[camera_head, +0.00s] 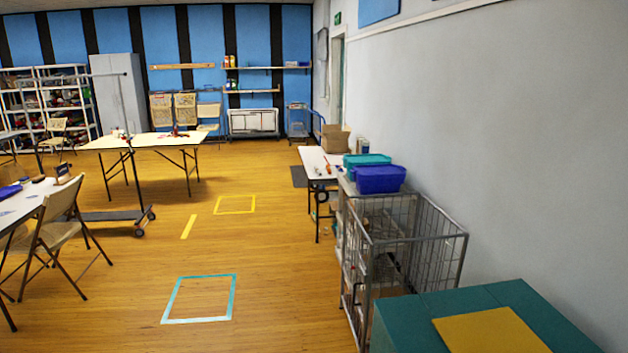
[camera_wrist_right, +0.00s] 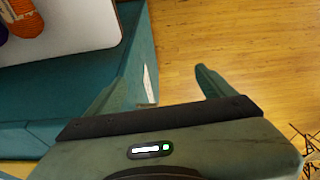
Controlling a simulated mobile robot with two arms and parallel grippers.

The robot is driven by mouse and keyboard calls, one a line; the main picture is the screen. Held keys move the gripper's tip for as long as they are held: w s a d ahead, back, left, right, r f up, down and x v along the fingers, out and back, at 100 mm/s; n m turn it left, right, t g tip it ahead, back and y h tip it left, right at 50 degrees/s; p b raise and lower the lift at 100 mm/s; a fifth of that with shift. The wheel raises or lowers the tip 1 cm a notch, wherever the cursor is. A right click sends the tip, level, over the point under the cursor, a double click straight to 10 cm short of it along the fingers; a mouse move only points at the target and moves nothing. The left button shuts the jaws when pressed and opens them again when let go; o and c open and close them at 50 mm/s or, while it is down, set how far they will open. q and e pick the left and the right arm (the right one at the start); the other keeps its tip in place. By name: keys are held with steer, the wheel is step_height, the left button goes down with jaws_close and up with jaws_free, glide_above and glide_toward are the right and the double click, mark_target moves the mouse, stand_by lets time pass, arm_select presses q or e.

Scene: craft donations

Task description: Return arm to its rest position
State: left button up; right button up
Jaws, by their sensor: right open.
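My right gripper (camera_wrist_right: 158,80) shows in the right wrist view. Its two green fingers stand wide apart with nothing between them. Wooden floor and the edge of a teal block (camera_wrist_right: 60,100) show behind the fingers. My left gripper is in neither view. Neither of my arms shows in the head view.
A pale tray (camera_wrist_right: 85,25) holding orange yarn (camera_wrist_right: 25,15) lies on the teal block, close to the right gripper. In the head view, a teal block (camera_head: 440,310) with a yellow patch and a wire cage cart (camera_head: 425,245) line the right wall.

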step_height(320, 180, down, 29)
steer(key=s+g+b, duration=0.1)
steer(key=s+b, duration=0.2)
steer(key=b, duration=0.2)
steer(key=s+d+f+g+b, duration=0.1)
steer(key=s+d+f+b, duration=0.2)
steer(key=s+f, duration=1.3)
step_height(320, 180, down, 4)
steer(key=shift+r+b, duration=0.1)
steer(key=shift+b, duration=0.45)
